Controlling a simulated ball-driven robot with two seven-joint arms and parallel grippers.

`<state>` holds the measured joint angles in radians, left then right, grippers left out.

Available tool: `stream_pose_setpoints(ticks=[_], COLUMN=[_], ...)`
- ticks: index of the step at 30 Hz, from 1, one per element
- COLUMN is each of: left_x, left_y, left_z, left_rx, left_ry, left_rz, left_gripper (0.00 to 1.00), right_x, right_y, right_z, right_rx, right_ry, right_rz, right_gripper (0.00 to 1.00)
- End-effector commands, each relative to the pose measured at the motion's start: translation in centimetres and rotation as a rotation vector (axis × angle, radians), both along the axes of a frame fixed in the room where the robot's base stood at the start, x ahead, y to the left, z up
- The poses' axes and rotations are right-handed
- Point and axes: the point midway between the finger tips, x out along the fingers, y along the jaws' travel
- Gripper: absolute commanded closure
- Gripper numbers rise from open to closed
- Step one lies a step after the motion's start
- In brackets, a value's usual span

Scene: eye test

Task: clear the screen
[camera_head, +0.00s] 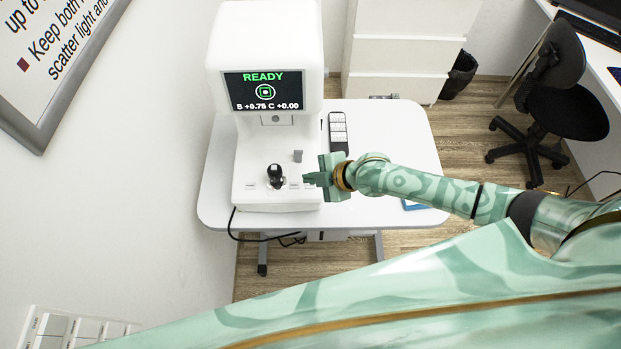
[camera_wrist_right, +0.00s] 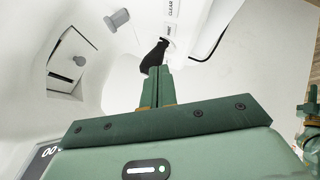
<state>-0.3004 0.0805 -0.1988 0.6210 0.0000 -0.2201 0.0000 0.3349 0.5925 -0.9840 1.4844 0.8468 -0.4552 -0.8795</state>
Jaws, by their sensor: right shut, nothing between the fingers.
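The white eye-test machine (camera_head: 222,160) stands on a table. Its screen (camera_head: 264,90) is lit with READY in green, a green ring mark and a line of S and C values; the last S digit is hard to read. A black joystick (camera_head: 276,172) stands on the machine's base; it also shows in the wrist view (camera_wrist_right: 153,58), just beyond my fingertips. The word CLEAR (camera_wrist_right: 171,8) is printed on the base there, beyond the joystick. My right gripper (camera_head: 307,179) is shut and empty, at the base's right front edge. Whether it touches anything cannot be told.
The table (camera_head: 400,130) has free room right of the machine, where a dark tray with white pieces (camera_head: 339,130) lies. A black cable (camera_head: 250,239) hangs at the front. A chair (camera_head: 562,110) and white drawers (camera_head: 400,65) stand behind.

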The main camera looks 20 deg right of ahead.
Motion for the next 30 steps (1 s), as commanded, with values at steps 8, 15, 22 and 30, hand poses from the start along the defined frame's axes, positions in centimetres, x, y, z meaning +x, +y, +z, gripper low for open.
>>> stream_pose_setpoints(ticks=[8,15,22,30], left_x=[0.1,0.1,0.0,-0.3], left_y=[0.0,0.0,-0.1,-0.1], left_z=[1.2,1.2,0.3,-2.6], left_rx=[-0.001,0.000,-0.001,-0.001], left_ry=[-0.002,-0.002,0.000,0.007], left_rz=[-0.001,-0.002,-0.002,-0.002], left_gripper=[0.74,0.74,0.74,0.74], right_x=[1.0,1.0,1.1,1.5], right_y=[-1.1,-1.1,-1.1,-1.2], right_z=[3.2,3.1,2.2,-1.1], right_rx=[-0.040,-0.039,-0.039,-0.040], right_ry=[-0.061,-0.060,-0.060,-0.057], right_rz=[0.117,0.116,0.116,0.114], right_gripper=[1.00,1.00,1.00,1.00])
